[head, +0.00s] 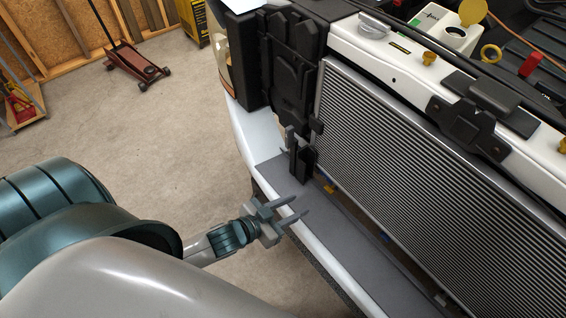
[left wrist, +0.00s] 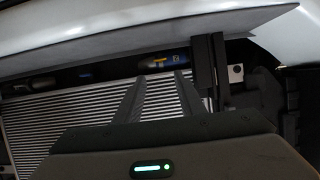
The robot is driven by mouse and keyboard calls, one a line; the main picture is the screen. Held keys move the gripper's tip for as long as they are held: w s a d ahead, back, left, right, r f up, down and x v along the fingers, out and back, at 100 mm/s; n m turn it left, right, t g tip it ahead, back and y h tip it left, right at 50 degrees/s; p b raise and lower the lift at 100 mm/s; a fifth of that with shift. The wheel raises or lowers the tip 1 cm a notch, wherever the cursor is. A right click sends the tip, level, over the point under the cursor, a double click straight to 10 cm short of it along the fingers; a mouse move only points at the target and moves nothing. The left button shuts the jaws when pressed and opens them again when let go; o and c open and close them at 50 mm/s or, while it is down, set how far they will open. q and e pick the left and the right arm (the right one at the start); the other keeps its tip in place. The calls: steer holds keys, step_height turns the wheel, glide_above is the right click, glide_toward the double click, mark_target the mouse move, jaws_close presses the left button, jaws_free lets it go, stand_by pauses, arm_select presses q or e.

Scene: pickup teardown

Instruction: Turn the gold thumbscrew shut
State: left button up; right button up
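Small gold knobs show in the head view: one gold knob (head: 430,58) on the white top panel, another gold knob (head: 563,146) at the right edge. A small gold piece (head: 330,187) sits low by the radiator's lower left corner. I cannot tell which is the thumbscrew. My left gripper (head: 303,207) is open and empty beside the grey ledge, below and left of that low gold piece. My right gripper is not in view.
The radiator (head: 420,170) fills the vehicle's front. A grey ledge (head: 345,235) runs below it. A black bracket (head: 300,160) stands at its left edge. A gold ring (head: 490,53) and yellow cap (head: 473,12) are at the top. Open floor lies left, with a red jack (head: 133,68).

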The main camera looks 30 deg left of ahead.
arm_select(q)
steer(key=shift+v, duration=2)
steer(key=s+a+f+g+y, duration=0.1)
steer(key=s+a+f+g, duration=0.15)
steer(key=f, duration=0.75)
steer(key=s+a+f+n+g+y, duration=0.15)
steer(key=s+f, duration=0.25)
steer(key=f, duration=0.5)
steer(key=s+a+f+g+y, duration=0.1)
steer(key=s+a+f, duration=0.2)
steer(key=f, duration=0.7)
steer(key=s+d+f+g, duration=0.2)
steer(key=s+f, duration=0.6)
steer(key=s, duration=0.4)
steer(key=s+d+f+g+y, duration=0.1)
steer(key=s+f+g, duration=0.3)
steer(key=s+f, duration=0.5)
steer(key=s+d, duration=0.1)
steer(key=s, duration=0.3)
steer(key=shift+s+d+f+g, duration=0.15)
steer(key=shift+d+f+g, duration=0.05)
steer(key=shift+g, duration=0.1)
steer(key=shift+c, duration=0.6)
